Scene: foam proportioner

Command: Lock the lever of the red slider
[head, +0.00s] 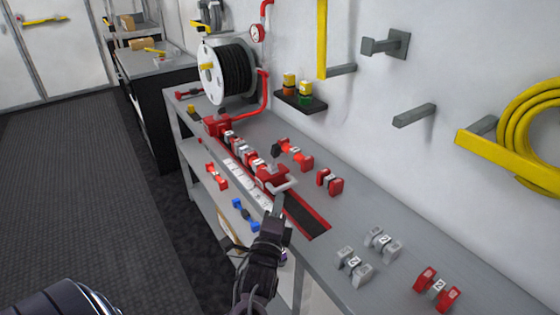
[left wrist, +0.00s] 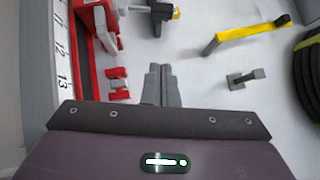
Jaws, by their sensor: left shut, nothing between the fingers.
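The red slider (head: 272,177) sits on the rail of the workbench, at the near end of a row of red and grey blocks. Its pale grey lever (head: 281,187) sticks out on the near side. My left gripper (head: 278,203) is shut and empty, its fingertips just below the lever in the head view. In the left wrist view the closed fingers (left wrist: 160,84) are at the middle, and red parts with a grey bar (left wrist: 105,29) are at the upper left, apart from them in the picture. I cannot tell whether the fingers touch the lever. My right gripper is not in view.
A numbered white strip (head: 245,184) runs along the rail. Loose red and grey blocks (head: 382,241) lie on the bench (head: 340,215) to the right. A hose reel (head: 228,70) stands at the far end. Wall brackets (head: 413,115) jut out at the right.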

